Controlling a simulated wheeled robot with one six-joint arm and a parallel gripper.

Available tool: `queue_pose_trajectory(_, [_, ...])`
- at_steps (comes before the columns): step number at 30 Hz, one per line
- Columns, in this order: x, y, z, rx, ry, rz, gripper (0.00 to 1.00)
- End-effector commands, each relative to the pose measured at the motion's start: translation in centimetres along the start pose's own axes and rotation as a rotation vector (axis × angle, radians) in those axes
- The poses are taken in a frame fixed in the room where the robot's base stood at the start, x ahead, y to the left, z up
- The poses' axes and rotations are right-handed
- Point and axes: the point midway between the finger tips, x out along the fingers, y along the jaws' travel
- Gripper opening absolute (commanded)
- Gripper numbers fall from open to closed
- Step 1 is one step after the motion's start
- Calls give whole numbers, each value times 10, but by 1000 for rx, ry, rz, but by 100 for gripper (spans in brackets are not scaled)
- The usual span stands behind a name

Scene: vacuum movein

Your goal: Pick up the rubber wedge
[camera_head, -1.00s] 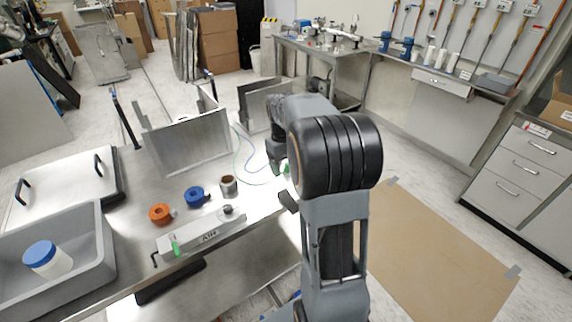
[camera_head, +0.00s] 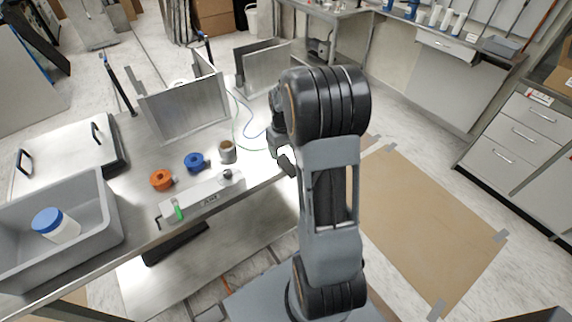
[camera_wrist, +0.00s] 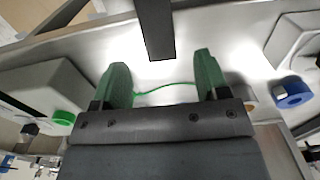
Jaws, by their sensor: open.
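A dark, narrow block (camera_head: 287,164), which looks like the rubber wedge, sits at the right edge of the steel table. In the wrist view a dark bar (camera_wrist: 155,28), apparently the same wedge, comes down from the top edge and ends ahead of the gap between my fingers. My gripper (camera_wrist: 160,66) is open, its two green-tipped fingers wide apart with nothing held between them. In the head view my arm partly hides the gripper, and its fingertips do not show clearly there.
The steel table (camera_head: 140,205) carries an orange ring (camera_head: 162,180), a blue ring (camera_head: 195,162), a metal cup (camera_head: 227,152), a long pale bar (camera_head: 205,197) and a grey bin (camera_head: 105,232). A thin green cable (camera_wrist: 165,87) crosses behind my fingers. Upright metal plates (camera_head: 187,108) stand farther back.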

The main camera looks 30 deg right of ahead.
Motion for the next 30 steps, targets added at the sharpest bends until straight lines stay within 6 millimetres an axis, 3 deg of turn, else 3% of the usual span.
queue_pose_trajectory(12, [47, 0, 1, 0, -1, 0, 68])
queue_pose_trajectory(22, [52, 0, 1, 0, 0, 0, 68])
queue_pose_trajectory(30, [52, 0, 1, 0, 0, 0, 42])
